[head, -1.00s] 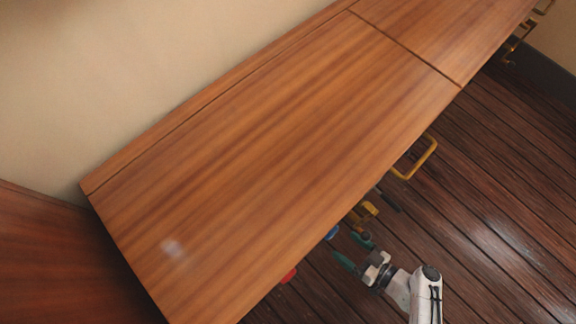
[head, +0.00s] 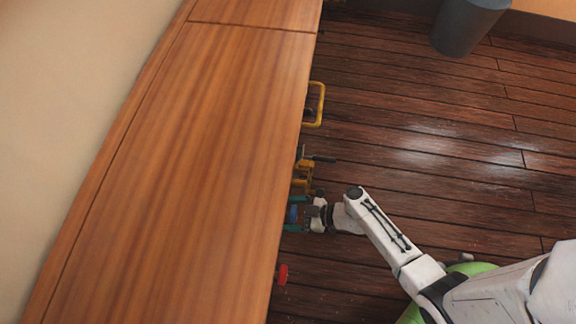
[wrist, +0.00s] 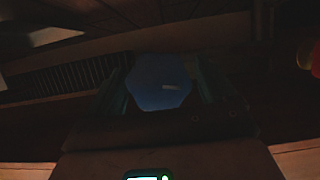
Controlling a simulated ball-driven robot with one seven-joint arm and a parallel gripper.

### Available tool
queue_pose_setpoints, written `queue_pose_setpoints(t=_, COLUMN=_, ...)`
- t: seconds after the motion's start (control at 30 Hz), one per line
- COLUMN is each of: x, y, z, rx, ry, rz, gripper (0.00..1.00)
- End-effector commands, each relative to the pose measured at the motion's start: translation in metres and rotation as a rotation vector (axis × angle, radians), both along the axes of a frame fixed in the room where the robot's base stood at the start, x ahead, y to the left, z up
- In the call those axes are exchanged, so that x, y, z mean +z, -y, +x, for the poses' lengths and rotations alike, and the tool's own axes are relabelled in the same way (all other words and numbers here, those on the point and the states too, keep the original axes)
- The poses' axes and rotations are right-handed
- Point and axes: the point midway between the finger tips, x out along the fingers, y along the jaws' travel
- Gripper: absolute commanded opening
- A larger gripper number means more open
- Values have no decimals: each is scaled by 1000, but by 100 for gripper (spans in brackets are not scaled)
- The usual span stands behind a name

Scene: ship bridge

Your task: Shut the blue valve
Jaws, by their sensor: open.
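The blue valve (wrist: 160,82) has a many-sided knob and sits in the middle of the wrist view, between the two fingers of my gripper (wrist: 158,95). In the head view, the valve (head: 292,213) shows as a small blue patch at the counter's side edge. My gripper (head: 297,214) is there with its green fingers on either side of the blue. The fingers are open; I cannot tell whether they touch the knob. The counter edge hides part of the valve and of the fingertips.
A red knob (head: 282,274) sticks out below the valve in the head view. Yellow fittings (head: 303,178) and a yellow handle (head: 315,104) are above it along the wooden counter (head: 190,170). A grey bin (head: 465,25) stands on the open plank floor.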

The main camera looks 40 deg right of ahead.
Motion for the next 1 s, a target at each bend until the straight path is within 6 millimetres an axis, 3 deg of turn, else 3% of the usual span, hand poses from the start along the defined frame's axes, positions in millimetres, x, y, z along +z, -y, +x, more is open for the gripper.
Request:
queue_pose_setpoints(t=0.43, x=-4, y=-6, z=8, rx=-1, ry=0, rz=0, gripper=83)
queue_pose_setpoints(t=0.9, x=-4, y=-5, z=8, rx=-1, ry=0, rz=0, gripper=38)
queue_pose_setpoints(t=1.0, x=-4, y=-5, z=8, rx=-1, ry=0, rz=0, gripper=32)
